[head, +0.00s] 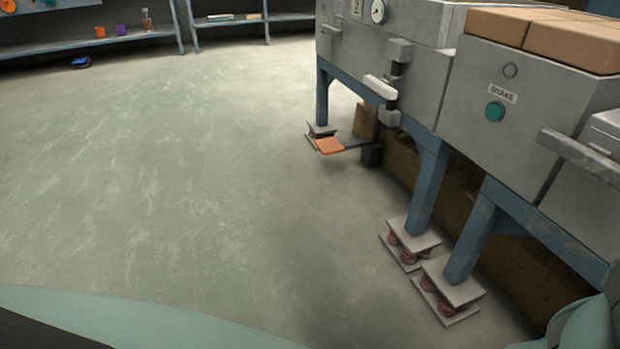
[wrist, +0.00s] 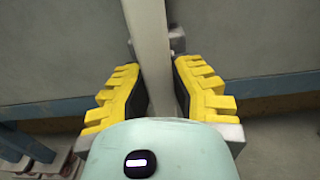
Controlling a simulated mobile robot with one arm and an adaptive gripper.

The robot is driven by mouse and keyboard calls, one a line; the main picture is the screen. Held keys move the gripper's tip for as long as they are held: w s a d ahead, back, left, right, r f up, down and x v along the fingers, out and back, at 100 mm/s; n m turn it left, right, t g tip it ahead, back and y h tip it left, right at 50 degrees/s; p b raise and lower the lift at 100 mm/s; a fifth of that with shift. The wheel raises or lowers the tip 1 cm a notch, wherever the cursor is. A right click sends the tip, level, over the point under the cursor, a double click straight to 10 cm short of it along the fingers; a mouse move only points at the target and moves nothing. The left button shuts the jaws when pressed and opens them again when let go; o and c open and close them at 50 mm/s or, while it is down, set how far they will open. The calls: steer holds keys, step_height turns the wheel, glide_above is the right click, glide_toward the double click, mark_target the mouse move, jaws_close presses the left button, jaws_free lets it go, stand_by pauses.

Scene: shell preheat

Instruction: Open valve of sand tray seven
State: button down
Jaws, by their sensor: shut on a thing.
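In the wrist view, my gripper (wrist: 156,80) has its two yellow ribbed fingers closed on a pale grey bar (wrist: 148,35), which looks like a lever or handle. The bar runs up between the fingers towards a small bracket on a grey panel (wrist: 235,40). No number shows on that panel, so I cannot tell from it which tray this is. In the head view my gripper is out of sight; only a pale green part of my arm (head: 585,328) shows at the bottom right.
Grey cabinets stand on blue legs along the right, one with a green button (head: 495,112) under a "SHAKE" label (head: 502,94). An orange foot pedal (head: 329,146) sticks out low by the farther cabinet. Shelves (head: 90,42) line the back. The floor (head: 170,190) at left is clear.

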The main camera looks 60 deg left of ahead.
steer(key=shift+f, duration=0.15)
steer(key=c, duration=1.2)
jaws_free()
steer(key=o, duration=0.4)
steer(key=shift+w+r, duration=0.2)
steer(key=shift+w, duration=0.05)
steer(key=shift+s, duration=0.1)
steer(key=shift+v, duration=6.05)
steer(key=shift+d, duration=0.1)
